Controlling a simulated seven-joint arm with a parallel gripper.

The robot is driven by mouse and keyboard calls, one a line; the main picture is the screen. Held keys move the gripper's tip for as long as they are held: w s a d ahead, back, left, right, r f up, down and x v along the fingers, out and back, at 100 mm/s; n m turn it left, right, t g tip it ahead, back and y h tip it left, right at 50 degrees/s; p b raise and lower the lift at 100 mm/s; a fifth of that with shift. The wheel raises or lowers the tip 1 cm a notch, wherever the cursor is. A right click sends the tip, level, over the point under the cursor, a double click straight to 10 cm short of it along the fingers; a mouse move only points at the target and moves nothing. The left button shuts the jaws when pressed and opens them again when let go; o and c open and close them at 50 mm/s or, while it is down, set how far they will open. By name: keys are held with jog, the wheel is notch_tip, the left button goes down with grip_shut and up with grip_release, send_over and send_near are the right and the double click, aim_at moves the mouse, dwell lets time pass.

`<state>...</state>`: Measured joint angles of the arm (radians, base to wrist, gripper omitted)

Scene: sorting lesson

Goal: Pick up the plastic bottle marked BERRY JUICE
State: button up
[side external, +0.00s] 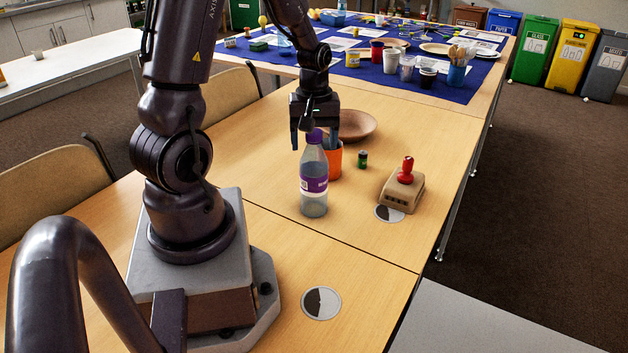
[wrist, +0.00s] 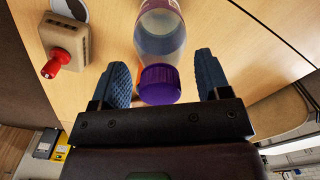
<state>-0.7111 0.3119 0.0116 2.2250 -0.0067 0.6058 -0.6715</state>
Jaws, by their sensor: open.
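A clear plastic bottle (side external: 314,190) with a purple cap and a purple label band stands upright on the wooden table. The label's writing is too small to read. In the wrist view the bottle (wrist: 160,38) shows cap-first between my two fingers. My gripper (side external: 309,134) is right at the height of the bottle's cap in the side view. In the wrist view my gripper (wrist: 162,82) is open, with a blue padded finger on each side of the cap and gaps between them. It holds nothing.
Close behind the bottle stand an orange cup (side external: 334,160) and a brown bowl (side external: 356,125). A small green battery-like cylinder (side external: 362,159) and a beige block with a red knob (side external: 402,190) stand to the right. A round disc (side external: 321,303) lies on the clear front tabletop.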

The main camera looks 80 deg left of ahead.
jog(key=shift+f, duration=0.2)
jog(key=c, duration=1.2)
jog(key=shift+r, duration=0.1)
